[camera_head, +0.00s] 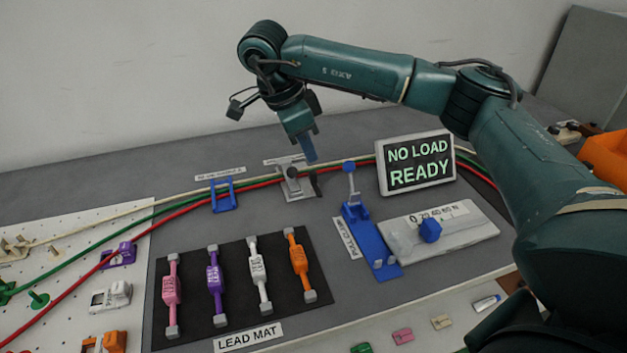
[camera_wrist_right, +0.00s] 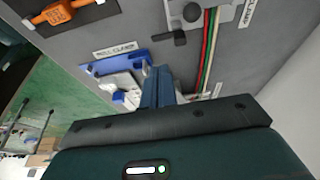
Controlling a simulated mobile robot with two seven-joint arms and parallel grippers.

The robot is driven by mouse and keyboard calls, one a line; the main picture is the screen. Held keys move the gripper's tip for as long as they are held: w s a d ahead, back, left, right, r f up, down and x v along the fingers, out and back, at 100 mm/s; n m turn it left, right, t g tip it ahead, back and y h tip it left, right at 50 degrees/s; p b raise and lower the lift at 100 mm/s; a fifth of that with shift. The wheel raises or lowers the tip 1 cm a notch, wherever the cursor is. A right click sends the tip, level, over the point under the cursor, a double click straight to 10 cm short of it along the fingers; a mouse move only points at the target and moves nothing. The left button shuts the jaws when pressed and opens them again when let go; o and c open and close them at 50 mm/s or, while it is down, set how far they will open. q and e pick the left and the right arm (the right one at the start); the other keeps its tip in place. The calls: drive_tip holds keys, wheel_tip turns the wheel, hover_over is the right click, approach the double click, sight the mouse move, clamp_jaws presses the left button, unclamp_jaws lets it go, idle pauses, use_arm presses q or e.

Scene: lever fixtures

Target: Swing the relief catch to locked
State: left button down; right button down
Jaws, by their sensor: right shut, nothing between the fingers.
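The grey fixture (camera_head: 292,184), which I take for the relief catch, stands at the back of the bench where the cables run. Its small label is too small to read. A short dark lever (camera_head: 316,184) sticks out at its right side. The fixture also shows at the top of the right wrist view (camera_wrist_right: 178,14), with the dark lever (camera_wrist_right: 165,39) beside the cables. My right gripper (camera_head: 311,158) is shut and empty, pointing down just above and behind the fixture, apart from the lever. Its fingers (camera_wrist_right: 158,82) are together in the wrist view. My left gripper is out of view.
Red, green and white cables (camera_head: 160,211) cross the bench. A blue bracket (camera_head: 223,197) is left of the fixture; a blue pull clamp (camera_head: 361,233) and a "NO LOAD READY" display (camera_head: 418,163) are right. The lead mat (camera_head: 234,270) holds several coloured leads in front.

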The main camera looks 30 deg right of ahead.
sight(316, 183)
drive_tip(key=shift+d+r, duration=0.1)
drive_tip(key=shift+r, duration=0.05)
drive_tip(key=x, duration=1)
drive_tip(key=shift+w+b, duration=0.1)
drive_tip(key=shift+b, duration=0.2)
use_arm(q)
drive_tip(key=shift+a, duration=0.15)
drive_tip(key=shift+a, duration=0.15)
use_arm(e)
drive_tip(key=shift+d, duration=0.1)
